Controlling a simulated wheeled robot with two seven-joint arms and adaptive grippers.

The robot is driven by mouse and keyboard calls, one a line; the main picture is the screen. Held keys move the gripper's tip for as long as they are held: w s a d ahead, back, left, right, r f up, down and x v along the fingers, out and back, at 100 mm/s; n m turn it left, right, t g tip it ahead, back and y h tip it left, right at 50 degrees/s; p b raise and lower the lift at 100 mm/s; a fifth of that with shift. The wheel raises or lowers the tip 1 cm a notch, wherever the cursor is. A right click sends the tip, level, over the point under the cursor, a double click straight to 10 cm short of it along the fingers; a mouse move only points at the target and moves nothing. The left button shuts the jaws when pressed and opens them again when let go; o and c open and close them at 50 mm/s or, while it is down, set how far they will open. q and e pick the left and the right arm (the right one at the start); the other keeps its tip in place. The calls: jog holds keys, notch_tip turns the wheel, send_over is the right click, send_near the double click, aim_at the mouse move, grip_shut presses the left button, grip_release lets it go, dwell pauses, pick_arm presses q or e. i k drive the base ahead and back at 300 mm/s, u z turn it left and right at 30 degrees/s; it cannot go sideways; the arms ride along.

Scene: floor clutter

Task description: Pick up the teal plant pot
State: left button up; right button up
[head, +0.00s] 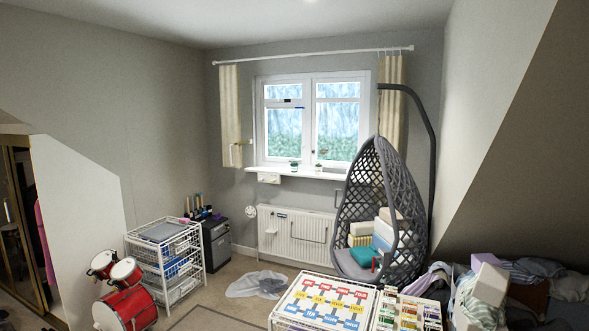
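Two small potted plants stand on the white windowsill (300,171) at the back of the room. The left plant (294,165) and the right plant (318,167) are too small for me to tell their pot colours surely. A teal item (362,257) lies on the seat of the hanging chair, with a small red thing on or beside it; I cannot tell whether it is a pot. Neither of my grippers shows in the head view.
A grey hanging egg chair (400,200) holds several boxes or cushions. A white wire drawer unit (150,262), red drums (130,308), a chart-topped table (275,318) and a heap of clothes (570,285) crowd the floor. Carpet (215,285) is bare at centre left, beside a grey crumpled cloth (257,284).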

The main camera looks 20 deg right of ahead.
aim_at(293, 167)
jog(key=u, duration=0.45)
jog(key=k, duration=0.55)
jog(key=u, duration=0.65)
jog(key=i, duration=1.8)
jog(key=z, duration=0.35)
jog(key=i, duration=1.9)
jog(key=z, duration=1.3)
jog(key=i, duration=1.7)
jog(key=z, duration=0.5)
jog(key=i, duration=4.05)
jog(key=u, duration=0.15)
